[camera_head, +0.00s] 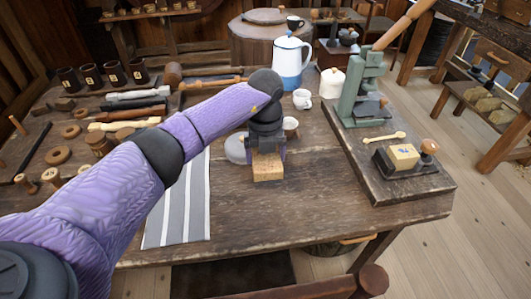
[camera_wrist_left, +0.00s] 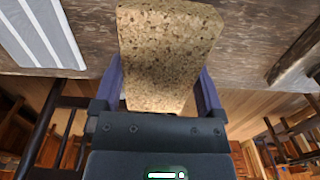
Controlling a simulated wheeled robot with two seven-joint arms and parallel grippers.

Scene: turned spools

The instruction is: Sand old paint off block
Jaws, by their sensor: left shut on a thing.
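My left gripper (camera_head: 267,152) is shut on a speckled cork block (camera_head: 268,173) and holds it over the front middle of the table. The cork block also fills the middle of the left wrist view (camera_wrist_left: 165,50), between my two purple fingers. A pale wooden block (camera_head: 403,157) with a dark purple-blue paint mark sits in a dark holder (camera_head: 385,163) with a round wooden knob (camera_head: 430,147), on the thick board at the right. The cork block is well apart from it, to its left. My right gripper is not in view.
The dark board (camera_head: 425,187) also bears a green press (camera_head: 361,95) and a small wooden tool (camera_head: 384,138). A blue-and-white pot (camera_head: 289,60) and a white mug (camera_head: 302,98) stand behind. A striped cloth (camera_head: 180,215) lies left; the table's front right is clear.

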